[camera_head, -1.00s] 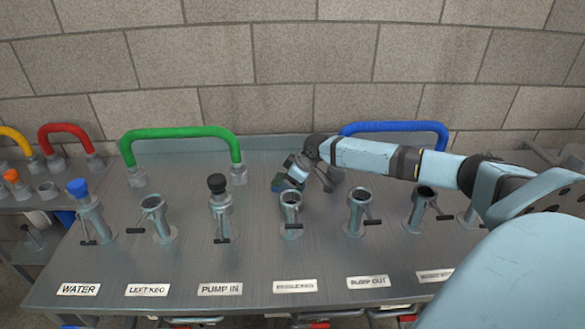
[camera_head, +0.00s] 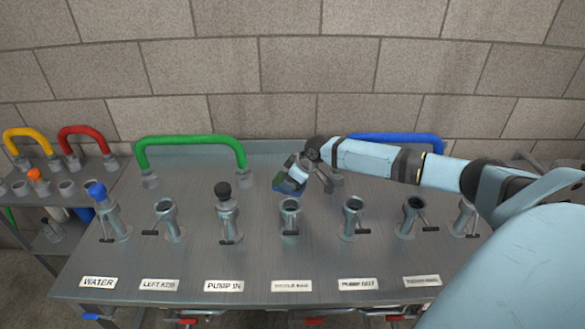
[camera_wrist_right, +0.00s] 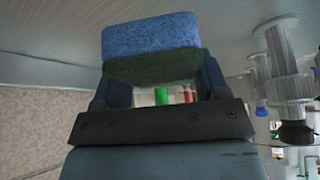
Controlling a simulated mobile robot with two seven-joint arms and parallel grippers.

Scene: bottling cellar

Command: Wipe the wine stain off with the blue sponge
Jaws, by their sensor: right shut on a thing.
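The blue sponge (camera_wrist_right: 150,42), with a dark green scouring side, is held between the fingers of my right gripper (camera_wrist_right: 152,80) in the right wrist view. In the head view the sponge (camera_head: 287,184) is small and partly covered by my right gripper (camera_head: 296,178). It is low over the back part of the steel table (camera_head: 130,262), behind the row of pipe stubs. I cannot tell whether it touches the tabletop. No wine stain can be made out; the arm and gripper cover part of the table. My left gripper is in neither view.
Several upright pipe stubs with small levers, one of them the pump-in stub (camera_head: 228,215) with a black cap, stand across the table. A green hose (camera_head: 190,140) arches at the back left and a blue hose (camera_head: 395,138) behind my right arm. A stone wall closes the back.

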